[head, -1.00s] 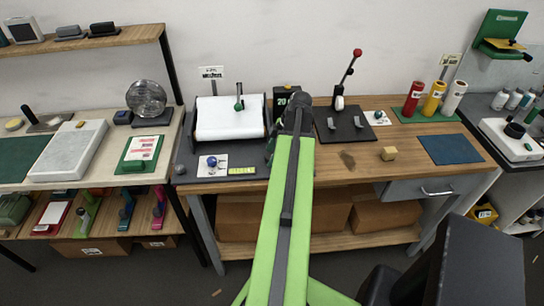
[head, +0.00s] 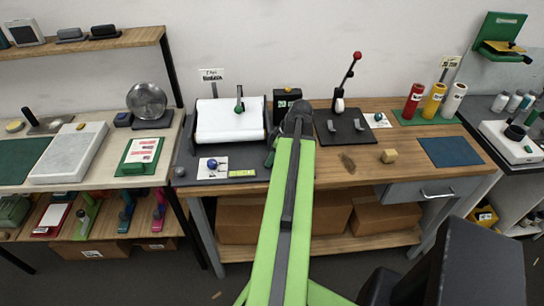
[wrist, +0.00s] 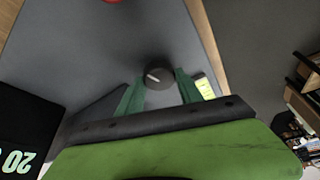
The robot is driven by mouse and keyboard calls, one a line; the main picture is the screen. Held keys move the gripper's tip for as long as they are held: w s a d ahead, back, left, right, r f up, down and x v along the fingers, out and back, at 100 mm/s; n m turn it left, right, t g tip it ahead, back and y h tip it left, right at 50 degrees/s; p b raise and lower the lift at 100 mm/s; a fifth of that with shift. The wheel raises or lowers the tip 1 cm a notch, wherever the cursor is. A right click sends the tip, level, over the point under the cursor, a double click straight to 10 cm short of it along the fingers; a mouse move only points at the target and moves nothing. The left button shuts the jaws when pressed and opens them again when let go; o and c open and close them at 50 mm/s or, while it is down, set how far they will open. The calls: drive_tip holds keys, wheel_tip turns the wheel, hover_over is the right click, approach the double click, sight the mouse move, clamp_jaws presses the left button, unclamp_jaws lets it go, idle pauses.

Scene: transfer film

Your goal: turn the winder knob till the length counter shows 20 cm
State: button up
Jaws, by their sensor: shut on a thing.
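The winder knob (wrist: 158,76) is a dark round knob with a pale pointer line, seen in the wrist view. My gripper (wrist: 158,88) has its two green fingers on either side of it and is shut on it. In the head view the knob is hidden behind my arm. The length counter (head: 286,98) is a black box at the back of the bench. The wrist view shows its green digits (wrist: 17,161) turned over; they look like 20. The winder's white film sheet (head: 230,122) lies on a dark frame left of my arm.
A dark plate with a red-knobbed lever (head: 357,57) stands right of the counter. A blue ball on a white card (head: 212,165) and a yellow-green label (head: 243,173) are at the front left.

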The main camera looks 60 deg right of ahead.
drive_tip(key=o, duration=1.4)
drive_tip(key=p+v, duration=1.6)
drive_tip(key=v, duration=0.1)
drive_tip(key=shift+r, duration=0.15)
drive_tip(key=shift+s+a, duration=0.1)
